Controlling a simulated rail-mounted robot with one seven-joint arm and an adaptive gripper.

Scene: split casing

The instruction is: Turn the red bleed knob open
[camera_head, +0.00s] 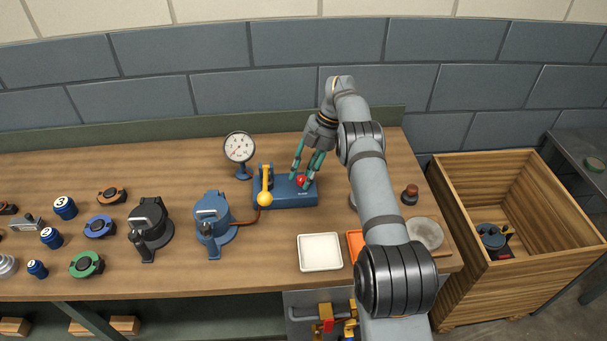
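The red bleed knob (301,180) sits on the right part of a blue base block (280,199) on the workbench. My gripper (306,171) reaches down from above, its green fingers close around or just beside the knob, partly covering it. The fingers look spread apart, but whether they touch the knob cannot be told from this view. A yellow lever with a round yellow end (265,198) stands on the left part of the same block.
A pressure gauge (240,147) stands behind the block. A blue casing (212,224) is at its left, joined by a copper-coloured pipe. A white tray (320,252) lies in front. My arm covers part of an orange tray (355,243). A wooden crate (472,178) stands right of the bench.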

